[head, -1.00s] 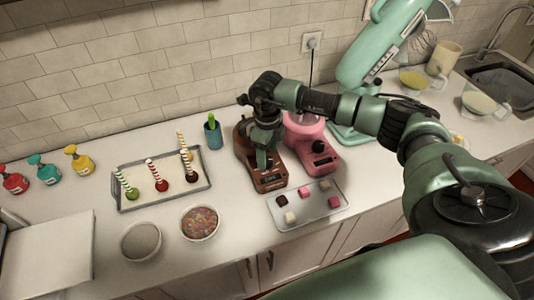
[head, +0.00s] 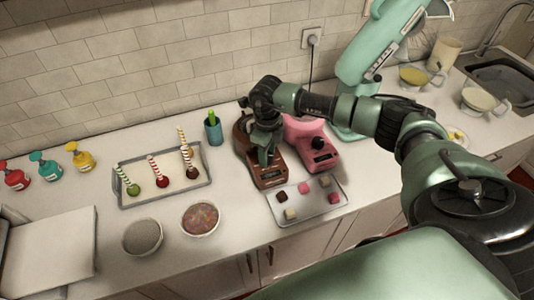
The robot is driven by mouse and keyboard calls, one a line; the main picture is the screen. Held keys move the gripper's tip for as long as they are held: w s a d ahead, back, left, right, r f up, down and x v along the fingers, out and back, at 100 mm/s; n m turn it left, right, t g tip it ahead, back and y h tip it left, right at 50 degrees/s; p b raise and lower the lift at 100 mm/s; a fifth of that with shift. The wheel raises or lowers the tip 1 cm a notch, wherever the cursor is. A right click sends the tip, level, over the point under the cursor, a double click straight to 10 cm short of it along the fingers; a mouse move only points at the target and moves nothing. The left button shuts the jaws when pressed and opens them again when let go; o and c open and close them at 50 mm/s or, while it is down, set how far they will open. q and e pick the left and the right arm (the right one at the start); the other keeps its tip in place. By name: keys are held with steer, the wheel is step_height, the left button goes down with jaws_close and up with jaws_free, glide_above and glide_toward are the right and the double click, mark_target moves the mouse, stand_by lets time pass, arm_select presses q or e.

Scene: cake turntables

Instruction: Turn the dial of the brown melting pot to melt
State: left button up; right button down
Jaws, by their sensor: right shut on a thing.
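The brown melting pot (head: 270,179) stands on the counter, left of the pink melting pot (head: 322,157). My right gripper (head: 264,163) reaches down over the front of the brown pot and is shut on its dial. The dial itself is hidden behind the gripper, so its setting cannot be read. The pink pot's dark dial (head: 317,142) is visible. My left gripper is not in view.
A tray of small cubes (head: 333,200) lies in front of the pots. A tray of striped-stick treats (head: 123,203), a blue cup (head: 213,131), a sprinkle bowl (head: 200,219) and a grey bowl (head: 142,237) are to the left. A green mixer (head: 363,70) stands behind right.

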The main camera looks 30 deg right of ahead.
steer(key=m+b, duration=0.2)
steer(key=m, duration=0.2)
steer(key=m+b, duration=0.2)
steer(key=m, duration=0.3)
steer(key=shift+m, duration=0.4)
steer(key=m+b, duration=0.2)
steer(key=m, duration=0.3)
steer(key=shift+r+m+b, duration=0.15)
steer(key=shift+m+b, duration=0.2)
steer(key=shift+m, duration=1.95)
steer(key=c, duration=0.9)
jaws_free()
